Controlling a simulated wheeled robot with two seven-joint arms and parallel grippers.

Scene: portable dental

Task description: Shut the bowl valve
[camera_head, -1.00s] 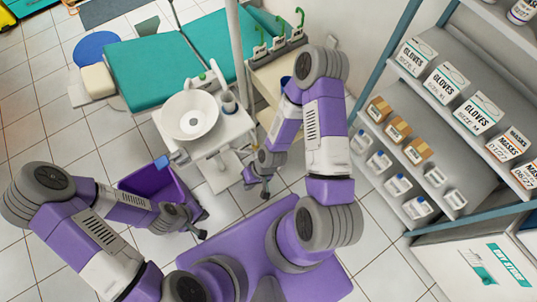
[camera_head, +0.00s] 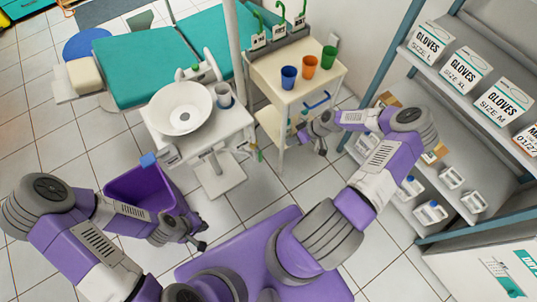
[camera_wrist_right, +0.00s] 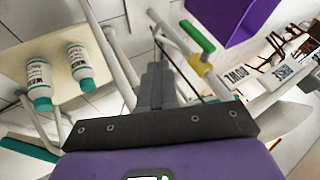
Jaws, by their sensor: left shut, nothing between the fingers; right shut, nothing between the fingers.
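The white spittoon bowl (camera_head: 183,108) sits on the dental unit, left of centre in the head view. In the right wrist view, a lever with a green grip (camera_wrist_right: 198,37) and a yellow part (camera_wrist_right: 203,64) lies beside a label reading BOWL (camera_wrist_right: 235,74). The small green-and-yellow part also shows on the unit's right side in the head view (camera_head: 257,153). My right gripper (camera_head: 321,151) is shut and empty, right of the unit and apart from it; its closed fingers (camera_wrist_right: 156,68) point left of the lever. My left gripper (camera_head: 203,246) is shut and empty by the purple bin.
The cart (camera_head: 262,72) holds a blue cup (camera_head: 288,78), an orange cup (camera_head: 310,66) and a green cup (camera_head: 329,58). A purple bin (camera_head: 125,184) stands below the unit. Shelves (camera_head: 455,100) border the right. Two white bottles with teal caps (camera_wrist_right: 38,82) show in the wrist view.

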